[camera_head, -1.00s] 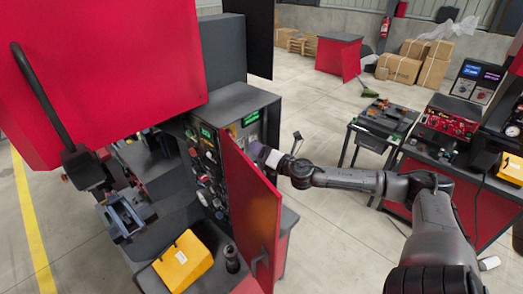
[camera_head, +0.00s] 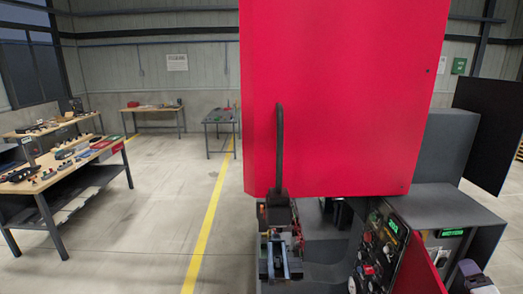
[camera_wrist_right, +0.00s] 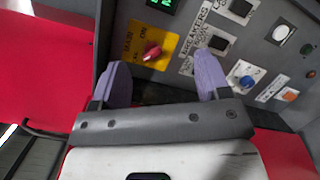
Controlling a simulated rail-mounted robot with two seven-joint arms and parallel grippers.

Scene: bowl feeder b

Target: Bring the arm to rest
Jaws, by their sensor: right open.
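My right gripper (camera_head: 470,268) shows at the lower right edge of the head view, beside the machine's control panel (camera_head: 376,250), partly cut off by the frame. In the right wrist view my right gripper (camera_wrist_right: 163,82) has its two purple fingers wide apart with nothing between them. The fingers look apart from the knob, though the exact gap is hard to judge. My left gripper is not in view.
A red panel door (camera_head: 418,268) stands open close to my right gripper; red surface (camera_wrist_right: 45,70) fills the wrist view's left. A large red cover (camera_head: 335,95) hides much of the machine. Workbenches (camera_head: 75,165) stand at left, with open floor (camera_head: 150,225) between.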

